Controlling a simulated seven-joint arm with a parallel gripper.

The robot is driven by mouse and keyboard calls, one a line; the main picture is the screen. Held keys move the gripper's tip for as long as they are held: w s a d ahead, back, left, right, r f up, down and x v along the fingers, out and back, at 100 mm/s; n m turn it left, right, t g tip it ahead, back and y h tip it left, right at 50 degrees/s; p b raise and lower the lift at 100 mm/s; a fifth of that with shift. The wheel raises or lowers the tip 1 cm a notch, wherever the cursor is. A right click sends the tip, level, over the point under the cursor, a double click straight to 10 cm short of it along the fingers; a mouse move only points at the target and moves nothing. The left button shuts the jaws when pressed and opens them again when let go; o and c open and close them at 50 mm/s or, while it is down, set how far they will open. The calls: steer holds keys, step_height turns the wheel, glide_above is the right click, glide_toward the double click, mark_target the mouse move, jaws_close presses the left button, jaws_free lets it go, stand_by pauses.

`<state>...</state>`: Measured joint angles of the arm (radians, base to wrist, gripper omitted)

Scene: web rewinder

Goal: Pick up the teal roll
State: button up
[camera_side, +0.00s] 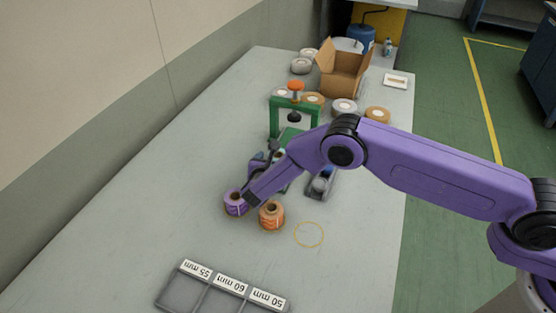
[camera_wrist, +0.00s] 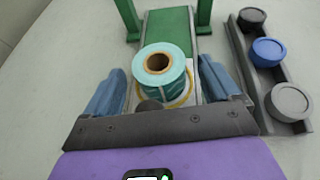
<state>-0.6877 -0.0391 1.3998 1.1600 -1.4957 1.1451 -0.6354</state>
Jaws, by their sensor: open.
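The teal roll (camera_wrist: 162,72) has a brown core and stands upright in the wrist view. It sits on a pale plate marked with a yellow ring, at the near end of a green strip. My gripper (camera_wrist: 163,68) is open, with one blue finger to the left of the roll and one to the right, and a gap visible on each side. My arm hides most of the teal roll there.
A green frame (camera_side: 276,118) with an orange knob stands behind. A dark rack (camera_wrist: 240,50) with black, blue and grey round pieces lies to the right. A labelled tray (camera_side: 180,298) lies in front.

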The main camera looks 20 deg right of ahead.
steer(key=c, duration=1.3)
steer(key=shift+r, duration=0.1)
